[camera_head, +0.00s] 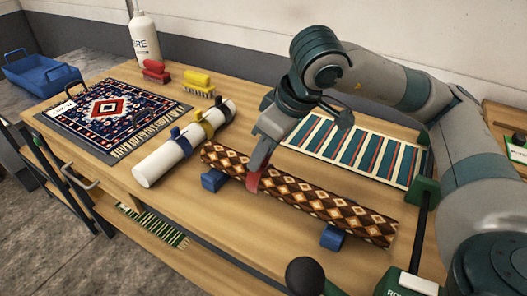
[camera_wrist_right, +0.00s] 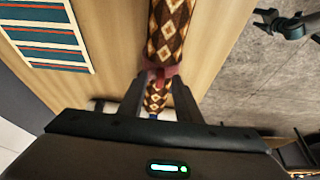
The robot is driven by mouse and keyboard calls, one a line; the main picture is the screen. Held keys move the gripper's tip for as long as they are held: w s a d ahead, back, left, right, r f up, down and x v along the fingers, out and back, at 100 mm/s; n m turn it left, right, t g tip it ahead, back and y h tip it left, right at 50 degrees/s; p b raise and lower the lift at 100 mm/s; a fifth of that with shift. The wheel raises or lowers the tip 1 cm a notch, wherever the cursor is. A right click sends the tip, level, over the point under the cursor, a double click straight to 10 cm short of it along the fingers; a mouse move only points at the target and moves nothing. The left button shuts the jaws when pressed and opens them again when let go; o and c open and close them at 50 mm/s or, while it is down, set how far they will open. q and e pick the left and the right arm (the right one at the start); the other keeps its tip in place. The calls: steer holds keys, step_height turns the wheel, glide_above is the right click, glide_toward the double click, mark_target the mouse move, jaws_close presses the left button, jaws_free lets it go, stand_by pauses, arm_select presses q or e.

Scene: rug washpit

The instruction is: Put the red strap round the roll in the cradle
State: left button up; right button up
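The patterned brown roll (camera_head: 320,200) lies across blue cradle supports (camera_head: 333,237) on the bench; it also shows in the right wrist view (camera_wrist_right: 168,35). My right gripper (camera_head: 258,172) is down at the roll, left of its middle. In the right wrist view its fingers (camera_wrist_right: 160,82) stand apart with the red strap (camera_wrist_right: 161,72) between their tips. The red strap (camera_head: 254,182) is at the roll's surface; whether it goes fully round is hidden. My left gripper is outside the head view; a small dark gripper-like shape (camera_wrist_right: 285,23) shows in the wrist view.
A white roll (camera_head: 165,161) with blue and yellow straps lies to the left. Behind are a patterned rug (camera_head: 110,108), red and yellow brushes (camera_head: 198,82) and a white bottle (camera_head: 145,40). A striped rug (camera_head: 350,150) lies behind the brown roll. A black knob (camera_head: 305,275) stands in front.

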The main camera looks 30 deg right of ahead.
steer(key=shift+r, duration=0.1)
steer(key=v, duration=1.7)
stand_by(0.4)
